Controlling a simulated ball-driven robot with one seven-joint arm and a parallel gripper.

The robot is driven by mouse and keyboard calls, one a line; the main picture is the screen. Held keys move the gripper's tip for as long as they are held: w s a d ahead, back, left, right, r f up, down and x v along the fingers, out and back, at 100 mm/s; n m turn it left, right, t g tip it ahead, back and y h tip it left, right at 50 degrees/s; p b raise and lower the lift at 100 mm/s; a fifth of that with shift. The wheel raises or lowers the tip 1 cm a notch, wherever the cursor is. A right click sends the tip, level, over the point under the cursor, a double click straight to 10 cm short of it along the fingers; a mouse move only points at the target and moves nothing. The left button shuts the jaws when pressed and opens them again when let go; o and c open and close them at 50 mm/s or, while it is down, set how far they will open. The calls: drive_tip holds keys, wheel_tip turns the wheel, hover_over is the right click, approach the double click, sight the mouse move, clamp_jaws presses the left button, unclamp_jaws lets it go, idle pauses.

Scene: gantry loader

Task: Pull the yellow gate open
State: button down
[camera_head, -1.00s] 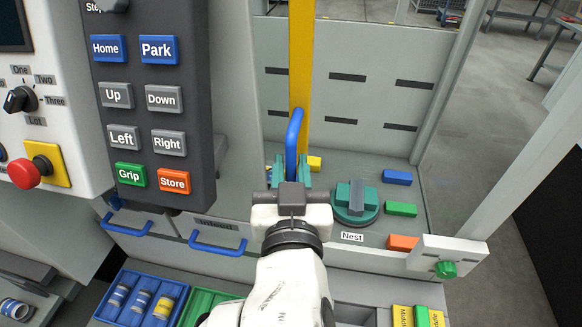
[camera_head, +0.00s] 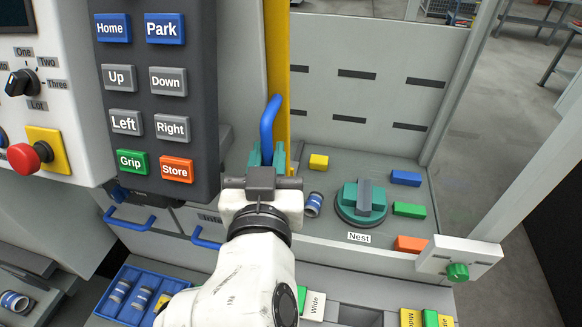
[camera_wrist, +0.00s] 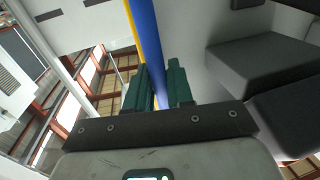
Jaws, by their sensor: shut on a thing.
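The yellow gate (camera_head: 277,62) is an upright yellow edge left of the loader's opening in the head view. A blue bar handle (camera_head: 268,130) stands on it. My gripper (camera_head: 266,160) is shut on the lower part of the blue handle, with its green fingers on either side. In the wrist view the blue handle (camera_wrist: 146,40) runs up between the green fingers (camera_wrist: 157,88), with the yellow gate edge (camera_wrist: 131,25) beside it. The gate's lower end is hidden behind the handle and my gripper.
The button panel (camera_head: 158,100) hangs close to the left of my gripper. Right of it, inside the opening, are a blue-banded can (camera_head: 314,204), a yellow block (camera_head: 318,161), the green round nest (camera_head: 361,203) and several coloured blocks. A grey post bounds the opening at right.

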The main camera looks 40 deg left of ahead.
drive_tip(key=shift+a, duration=0.1)
drive_tip(key=c, duration=1.2)
unclamp_jaws()
drive_tip(key=shift+s, duration=0.1)
drive_tip(key=b+v, duration=0.2)
drive_tip(key=v, duration=0.8)
drive_tip(key=shift+s+d, duration=0.3)
